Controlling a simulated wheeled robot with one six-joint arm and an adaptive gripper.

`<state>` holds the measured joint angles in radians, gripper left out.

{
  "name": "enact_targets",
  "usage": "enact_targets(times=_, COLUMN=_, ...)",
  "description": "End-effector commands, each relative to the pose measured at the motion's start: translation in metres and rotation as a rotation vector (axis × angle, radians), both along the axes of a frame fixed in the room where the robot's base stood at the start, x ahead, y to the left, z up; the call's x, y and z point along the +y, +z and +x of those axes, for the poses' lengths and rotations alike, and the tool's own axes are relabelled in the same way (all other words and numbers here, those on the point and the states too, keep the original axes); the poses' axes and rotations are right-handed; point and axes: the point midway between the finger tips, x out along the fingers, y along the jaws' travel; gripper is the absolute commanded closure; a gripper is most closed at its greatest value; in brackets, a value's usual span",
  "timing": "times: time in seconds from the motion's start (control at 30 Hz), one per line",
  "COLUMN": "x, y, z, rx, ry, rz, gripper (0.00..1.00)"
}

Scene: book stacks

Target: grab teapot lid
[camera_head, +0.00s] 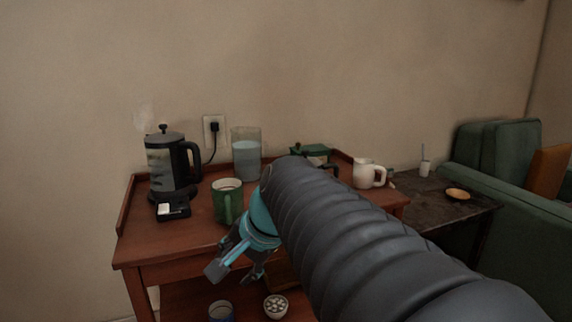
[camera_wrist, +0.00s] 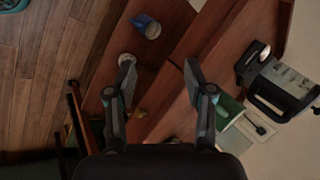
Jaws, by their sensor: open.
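A dark green pot with a green lid (camera_head: 311,149) stands at the back of the wooden cart, mostly hidden behind my arm. It looks like the teapot, but its shape is hard to make out. My gripper (camera_head: 235,273) is open and empty at the cart's front edge, in front of and below the green mug (camera_head: 228,202) and well apart from the pot. In the wrist view my gripper (camera_wrist: 160,66) has its fingers spread, with wood surfaces between and beyond them. The green pot does not show clearly there.
A glass-and-black kettle (camera_head: 165,170), a small black box (camera_head: 173,211), a water pitcher (camera_head: 246,155) and a white jug (camera_head: 367,173) stand on the cart (camera_head: 190,236). The lower shelf holds a blue mug (camera_wrist: 147,27) and a white bowl (camera_head: 276,305). The wall closes the back.

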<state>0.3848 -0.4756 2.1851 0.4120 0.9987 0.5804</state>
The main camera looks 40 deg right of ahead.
Motion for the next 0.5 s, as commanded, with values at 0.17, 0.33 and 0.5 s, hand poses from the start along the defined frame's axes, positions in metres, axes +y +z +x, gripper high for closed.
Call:
enact_targets(times=0.17, x=-0.069, y=0.039, z=0.049, rx=-0.024, ry=-0.458, rz=0.377, gripper=0.47)
enact_targets(times=0.33, x=-0.154, y=0.078, z=0.08, rx=-0.075, ry=-0.838, rz=0.758, gripper=0.47)
enact_targets(times=0.5, x=-0.241, y=0.113, z=0.086, rx=-0.135, ry=-1.112, rz=1.114, gripper=0.47)
